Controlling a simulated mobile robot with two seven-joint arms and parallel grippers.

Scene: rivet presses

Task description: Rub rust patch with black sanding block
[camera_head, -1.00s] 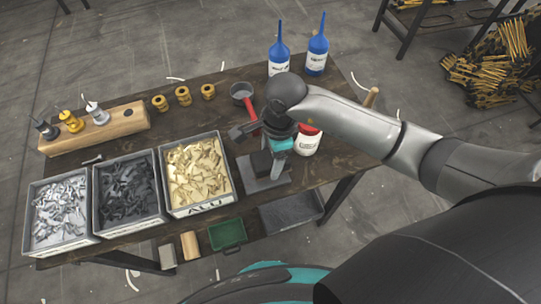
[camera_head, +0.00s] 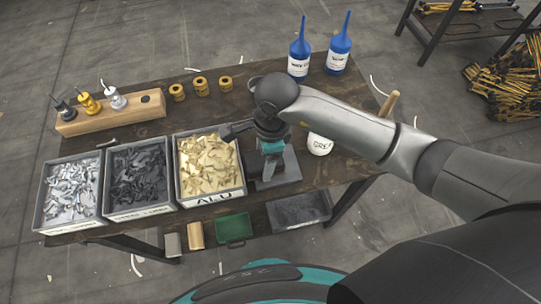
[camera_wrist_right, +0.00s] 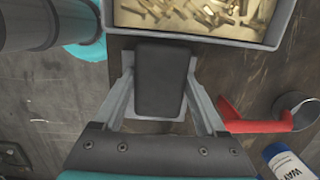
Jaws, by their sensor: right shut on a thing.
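The black sanding block (camera_wrist_right: 160,80) sits between the fingers of my right gripper (camera_wrist_right: 160,92) in the right wrist view, and the gripper is shut on it. In the head view my right gripper (camera_head: 268,165) is over a grey metal plate (camera_head: 288,165) at the table's front right. My gripper and arm hide the block and part of the plate there. I cannot tell whether the block touches the plate. I cannot make out a rust patch; it may be covered. My left gripper is not in view.
Bins of silver, black and gold parts (camera_head: 209,196) stand left of the plate. A green tray (camera_head: 234,228) sits below the table's front edge.

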